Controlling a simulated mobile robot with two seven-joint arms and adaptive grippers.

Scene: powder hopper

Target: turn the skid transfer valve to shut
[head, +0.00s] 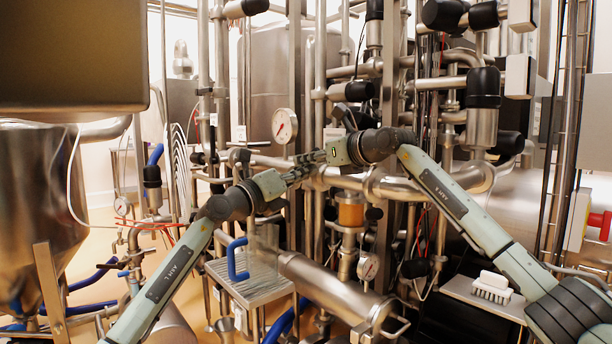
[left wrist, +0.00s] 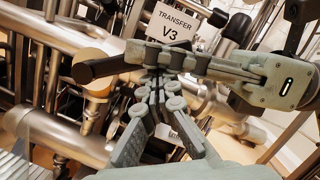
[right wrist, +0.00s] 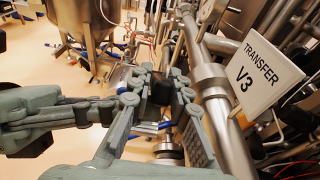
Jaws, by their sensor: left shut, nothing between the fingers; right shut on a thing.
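The transfer valve's black handle (left wrist: 100,68) shows in the left wrist view, sticking out leftward from the right gripper's fingers. In the right wrist view the dark handle (right wrist: 161,91) is between the fingers of my right gripper (right wrist: 160,100), which is shut on it. A white sign reading TRANSFER V3 (right wrist: 255,75) is beside it. My left gripper (head: 292,172) is shut and empty, its tips close against the right gripper's fingers (head: 325,157); I cannot tell whether they touch. The valve body is mostly hidden by the grippers.
Steel pipes crowd around both grippers, with a pressure gauge (head: 284,125) just behind. Below, a clear jug with a blue handle (head: 237,260) stands on a steel stand (head: 250,290). A white brush (head: 491,287) lies on a shelf at right. A steel hopper (head: 35,190) is at left.

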